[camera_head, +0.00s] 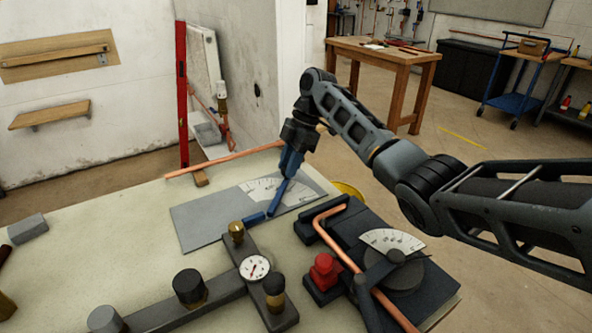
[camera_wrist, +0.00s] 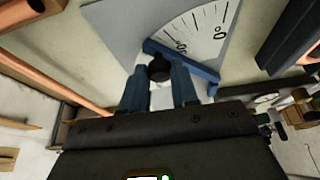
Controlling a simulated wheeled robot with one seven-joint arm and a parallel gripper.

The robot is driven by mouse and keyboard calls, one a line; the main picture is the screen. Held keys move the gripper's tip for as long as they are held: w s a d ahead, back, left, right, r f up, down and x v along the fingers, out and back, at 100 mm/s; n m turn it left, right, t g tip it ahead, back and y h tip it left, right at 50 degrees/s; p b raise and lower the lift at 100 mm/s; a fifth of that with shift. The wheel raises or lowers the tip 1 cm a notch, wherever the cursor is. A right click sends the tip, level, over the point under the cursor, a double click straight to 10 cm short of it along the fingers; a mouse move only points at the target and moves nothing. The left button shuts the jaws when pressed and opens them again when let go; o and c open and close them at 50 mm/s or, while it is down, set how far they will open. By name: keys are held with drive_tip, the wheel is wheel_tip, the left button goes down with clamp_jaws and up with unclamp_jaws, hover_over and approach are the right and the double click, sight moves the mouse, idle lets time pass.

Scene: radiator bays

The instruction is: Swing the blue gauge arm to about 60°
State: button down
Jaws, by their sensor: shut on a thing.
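The blue gauge arm (camera_head: 277,201) lies across a grey plate (camera_head: 200,222) with a white, fan-shaped degree scale (camera_head: 258,187). In the wrist view the blue arm (camera_wrist: 195,65) runs along one edge of the white scale (camera_wrist: 205,28). Its black knob (camera_wrist: 159,69) stands between my fingers. My gripper (camera_head: 288,174) reaches down from above at the scale's side, its blue fingers shut on the knob; it also shows in the wrist view (camera_wrist: 159,82). The scale's figures are too small or cut off to read the angle surely.
A copper pipe (camera_head: 225,160) lies along the bench's far edge. In front stand a manifold with a round dial (camera_head: 254,268), a red block (camera_head: 324,272) and a dark fixture with a bent copper pipe (camera_head: 338,247).

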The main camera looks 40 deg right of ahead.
drive_tip(key=w+n+b, duration=0.1)
drive_tip(key=w+a+n+g+b, duration=0.1)
drive_tip(key=shift+w+a+f+b, duration=0.1)
drive_tip(key=shift+w+a+b, duration=0.1)
drive_tip(key=shift+b, duration=0.2)
drive_tip(key=shift+w+a+n+b, duration=0.3)
drive_tip(key=shift+w+n+b, duration=0.1)
drive_tip(key=shift+n+b, duration=0.15)
drive_tip(key=shift+r, duration=0.2)
drive_tip(key=c, duration=0.8)
unclamp_jaws()
drive_tip(key=shift+c, duration=0.2)
drive_tip(key=v, duration=0.7)
drive_tip(key=shift+r, duration=0.3)
drive_tip(key=shift+d, duration=0.25)
